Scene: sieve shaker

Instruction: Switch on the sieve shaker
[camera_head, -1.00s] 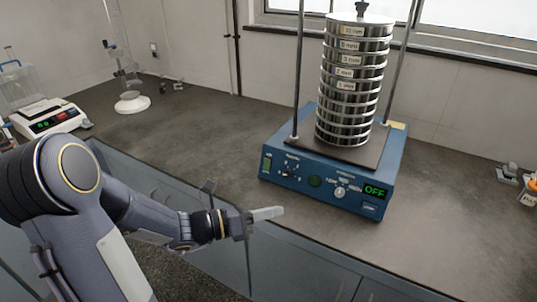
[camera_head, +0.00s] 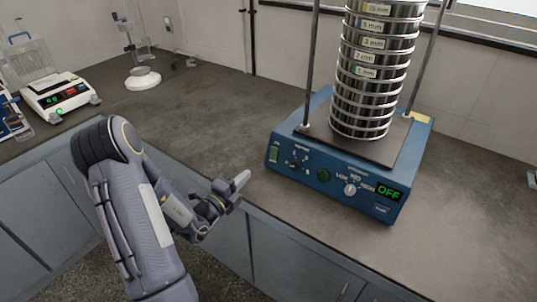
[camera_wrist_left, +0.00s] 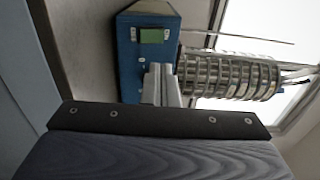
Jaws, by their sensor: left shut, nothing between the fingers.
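The sieve shaker's blue base (camera_head: 305,176) stands on the bench at the right, with a stack of round metal sieves (camera_head: 362,108) between two rods. Its front carries a green switch (camera_head: 274,154) at the left end, a green round button (camera_head: 323,174), a knob (camera_head: 350,188) and a display (camera_head: 388,191) reading OFF. My left gripper (camera_head: 241,180) is shut and empty, in front and to the left of the green switch, apart from the base. In the left wrist view the closed fingers (camera_wrist_left: 162,84) partly cover the blue base (camera_wrist_left: 128,65). My right gripper is out of view.
A white scale-like device (camera_head: 58,97) with a lit display sits at the far left. A white round stand (camera_head: 142,79) is at the back. The bench between them and the shaker is clear. The bench front edge runs below my left gripper.

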